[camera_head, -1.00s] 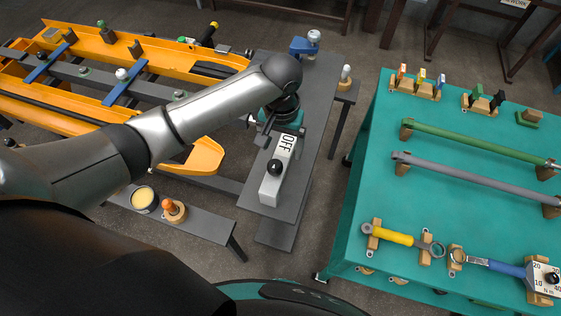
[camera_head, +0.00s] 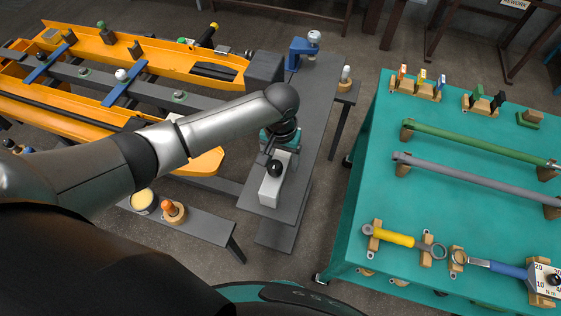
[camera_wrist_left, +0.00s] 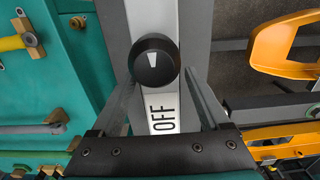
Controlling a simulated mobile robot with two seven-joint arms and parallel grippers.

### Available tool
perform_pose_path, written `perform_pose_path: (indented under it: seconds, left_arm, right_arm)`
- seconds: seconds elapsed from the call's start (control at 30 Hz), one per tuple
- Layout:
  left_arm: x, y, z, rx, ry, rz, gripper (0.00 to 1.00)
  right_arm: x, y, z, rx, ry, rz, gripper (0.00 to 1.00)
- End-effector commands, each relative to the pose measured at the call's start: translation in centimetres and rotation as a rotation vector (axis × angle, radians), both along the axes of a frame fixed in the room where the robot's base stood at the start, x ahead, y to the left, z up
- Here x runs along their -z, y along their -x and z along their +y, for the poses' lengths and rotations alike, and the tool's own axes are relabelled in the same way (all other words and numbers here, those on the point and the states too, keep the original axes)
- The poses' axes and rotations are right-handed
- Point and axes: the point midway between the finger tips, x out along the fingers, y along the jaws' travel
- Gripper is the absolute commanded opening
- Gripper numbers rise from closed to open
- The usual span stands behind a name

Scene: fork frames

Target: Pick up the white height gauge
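No thing in view is marked as the white height gauge, and I cannot tell for sure which it is. A small white-topped piece (camera_head: 346,74) stands upright in a wooden block beside the dark bench. A white ball-topped piece (camera_head: 121,75) sits on a blue crossbar of the orange frame. My left gripper (camera_head: 275,154) is over a white switch box (camera_head: 271,193) with a black knob (camera_head: 275,168). In the left wrist view, the gripper (camera_wrist_left: 161,88) is open, its fingers either side of the box marked OFF (camera_wrist_left: 163,118). I cannot tell whether they touch it. My right gripper is out of view.
A teal table (camera_head: 370,195) at right carries a yellow-handled tool (camera_head: 395,237), a blue-handled wrench (camera_head: 500,267) and two long bars on wooden rests. A blue clamp (camera_head: 300,50) is at the bench's far end. An orange-topped piece (camera_head: 171,208) stands on a low shelf.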

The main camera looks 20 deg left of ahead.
Motion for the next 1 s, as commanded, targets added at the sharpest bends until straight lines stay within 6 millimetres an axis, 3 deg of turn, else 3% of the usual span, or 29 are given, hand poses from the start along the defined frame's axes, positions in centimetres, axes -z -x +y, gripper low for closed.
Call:
perform_pose_path:
  seconds: [0.07, 0.67, 1.0]
  left_arm:
    - [-0.02, -0.01, 0.01, 0.000, 0.000, 0.000, 0.69]
    - [-0.04, -0.03, 0.05, -0.001, -0.001, 0.000, 0.01]
    - [-0.13, -0.12, 0.04, -0.001, 0.000, -0.002, 0.00]
  right_arm:
    - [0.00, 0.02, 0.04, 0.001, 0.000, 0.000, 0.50]
    - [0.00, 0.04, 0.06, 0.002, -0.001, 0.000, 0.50]
    - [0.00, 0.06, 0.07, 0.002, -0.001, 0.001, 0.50]
